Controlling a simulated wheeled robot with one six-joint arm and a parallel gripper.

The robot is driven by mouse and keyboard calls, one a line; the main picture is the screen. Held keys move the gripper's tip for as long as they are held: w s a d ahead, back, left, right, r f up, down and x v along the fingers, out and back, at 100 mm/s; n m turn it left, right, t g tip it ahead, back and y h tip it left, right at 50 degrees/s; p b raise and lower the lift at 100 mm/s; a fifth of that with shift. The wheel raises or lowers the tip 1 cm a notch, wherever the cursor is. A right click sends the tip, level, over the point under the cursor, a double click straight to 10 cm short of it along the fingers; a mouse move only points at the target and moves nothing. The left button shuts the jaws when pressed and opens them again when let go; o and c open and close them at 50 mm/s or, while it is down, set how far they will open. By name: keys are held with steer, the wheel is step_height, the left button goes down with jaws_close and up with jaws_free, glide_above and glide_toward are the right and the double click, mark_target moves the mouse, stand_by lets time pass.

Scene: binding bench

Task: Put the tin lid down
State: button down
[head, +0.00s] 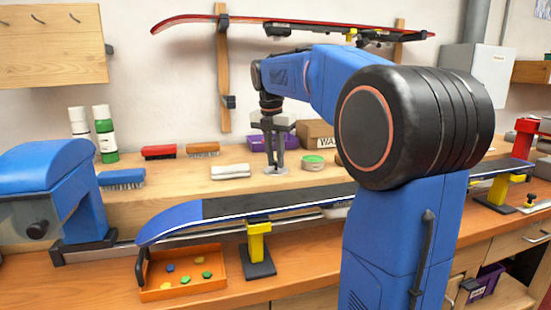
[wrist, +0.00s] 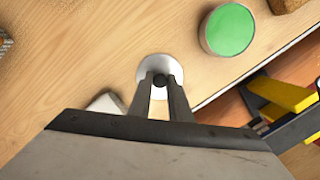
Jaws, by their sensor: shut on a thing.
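The tin lid is a pale, silvery round disc with a small dark knob. It shows in the wrist view (wrist: 152,63) and low at the back shelf of the bench in the head view (head: 277,172). My gripper (head: 272,160) points straight down with its fingers shut on the knob, as the wrist view also shows (wrist: 160,82). The lid lies flat, at or just above the wood; I cannot tell whether it touches. An open round tin with green contents (head: 313,162) stands to its right, apart from it, also in the wrist view (wrist: 229,30).
A folded white cloth (head: 231,171) lies left of the lid. A red brush (head: 159,152) and an orange-brown brush (head: 203,149) lie farther left. A blue-tipped ski (head: 270,207) runs along the front on yellow supports.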

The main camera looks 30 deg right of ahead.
mark_target(273, 172)
steer(key=shift+f, duration=0.1)
steer(key=c, duration=1.6)
jaws_free()
steer(key=shift+c, duration=0.2)
step_height(273, 172, up, 12)
steer(key=a, duration=0.1)
steer(key=shift+s+a, duration=0.25)
steer(key=shift+s, duration=0.2)
